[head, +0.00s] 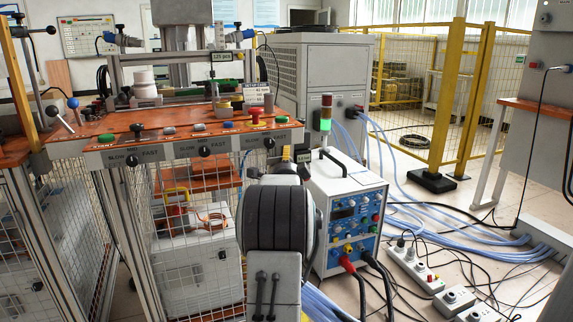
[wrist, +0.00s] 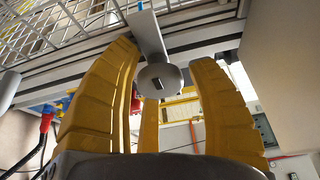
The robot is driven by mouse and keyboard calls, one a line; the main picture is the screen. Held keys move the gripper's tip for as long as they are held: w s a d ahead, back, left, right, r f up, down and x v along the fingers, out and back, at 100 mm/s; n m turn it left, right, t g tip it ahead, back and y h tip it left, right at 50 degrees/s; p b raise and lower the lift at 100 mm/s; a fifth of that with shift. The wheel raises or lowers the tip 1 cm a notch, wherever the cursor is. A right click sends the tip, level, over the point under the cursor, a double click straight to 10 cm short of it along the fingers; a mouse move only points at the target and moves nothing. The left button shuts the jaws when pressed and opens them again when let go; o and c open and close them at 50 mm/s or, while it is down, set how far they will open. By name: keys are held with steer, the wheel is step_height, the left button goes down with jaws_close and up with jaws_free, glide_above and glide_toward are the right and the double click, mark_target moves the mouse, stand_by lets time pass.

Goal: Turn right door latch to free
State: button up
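A grey round latch knob (wrist: 160,82) with a dark slot shows in the wrist view, on a flat grey plate (wrist: 147,34) at the edge of a wire-mesh door frame. I take this to be the door latch. My gripper (wrist: 162,56) is open, with its yellow fingers standing on either side of the knob and visible gaps between. Neither finger clearly touches it.
The orange-topped workbench (head: 180,130) with mesh sides stands left of my arm. A white power unit (head: 345,195) with red and black cables is close on the right. Blue hoses (head: 430,217) and power strips (head: 416,268) cover the floor at right.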

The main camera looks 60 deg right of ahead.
steer(key=c, duration=0.9)
steer(key=shift+f+n+t+h, duration=0.1)
steer(key=shift+n+t+h, duration=0.35)
steer(key=shift+n, duration=1.05)
steer(key=o, duration=1.2)
steer(key=shift+w, duration=0.1)
steer(key=shift+a, duration=0.1)
steer(key=shift+v, duration=5.95)
